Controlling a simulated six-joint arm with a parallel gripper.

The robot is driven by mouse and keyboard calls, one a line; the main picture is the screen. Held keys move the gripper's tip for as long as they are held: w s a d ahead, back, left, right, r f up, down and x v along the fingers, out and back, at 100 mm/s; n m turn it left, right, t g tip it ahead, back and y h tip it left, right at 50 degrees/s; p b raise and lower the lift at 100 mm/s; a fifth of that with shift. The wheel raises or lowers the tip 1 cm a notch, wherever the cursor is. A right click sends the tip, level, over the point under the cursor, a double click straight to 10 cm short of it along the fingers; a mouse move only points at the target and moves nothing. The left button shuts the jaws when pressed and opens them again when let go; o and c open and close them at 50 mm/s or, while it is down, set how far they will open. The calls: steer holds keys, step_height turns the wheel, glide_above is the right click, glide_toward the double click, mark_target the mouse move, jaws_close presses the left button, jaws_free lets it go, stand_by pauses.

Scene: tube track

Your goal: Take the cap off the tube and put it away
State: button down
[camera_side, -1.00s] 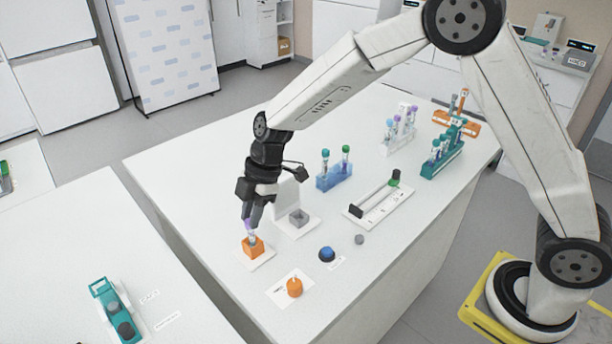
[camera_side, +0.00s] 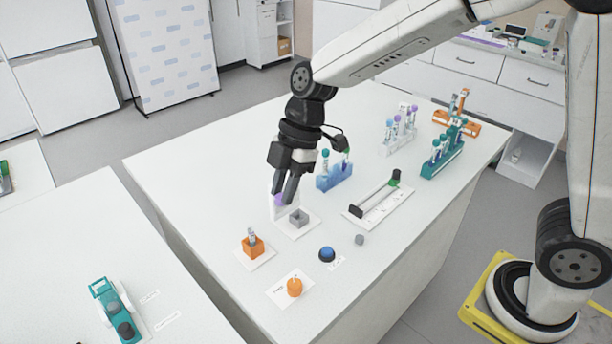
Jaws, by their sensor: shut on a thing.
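My gripper (camera_side: 283,203) is shut on the purple cap (camera_side: 279,199). It holds the cap in the air, in front of a white upright panel and just left of a small grey open box (camera_side: 299,217) on a white plate. The tube (camera_side: 252,236) stands upright and uncapped in an orange block (camera_side: 253,249) on a white plate, down and left of the gripper. The cap is partly hidden by the fingers.
A blue rack (camera_side: 334,179) with capped tubes stands behind the gripper. A white track (camera_side: 374,205) with a green-ended rod lies to the right. A blue button (camera_side: 327,254), a small grey piece (camera_side: 360,239) and an orange object (camera_side: 294,287) stand in front. The table's left side is clear.

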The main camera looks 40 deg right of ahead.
steer(key=s+d+r, duration=0.2)
steer(key=s, duration=0.3)
steer(key=shift+s+r, duration=0.35)
steer(key=shift+s, duration=0.05)
steer(key=shift+r, duration=0.2)
stand_by(0.4)
steer(key=shift+r, duration=1.35)
step_height(320, 180, down, 16)
steer(key=s+d+n+g, duration=0.1)
steer(key=s+d+n, duration=0.1)
steer(key=n, duration=0.1)
steer(key=shift+s+r, duration=0.15)
steer(key=shift+s, duration=0.1)
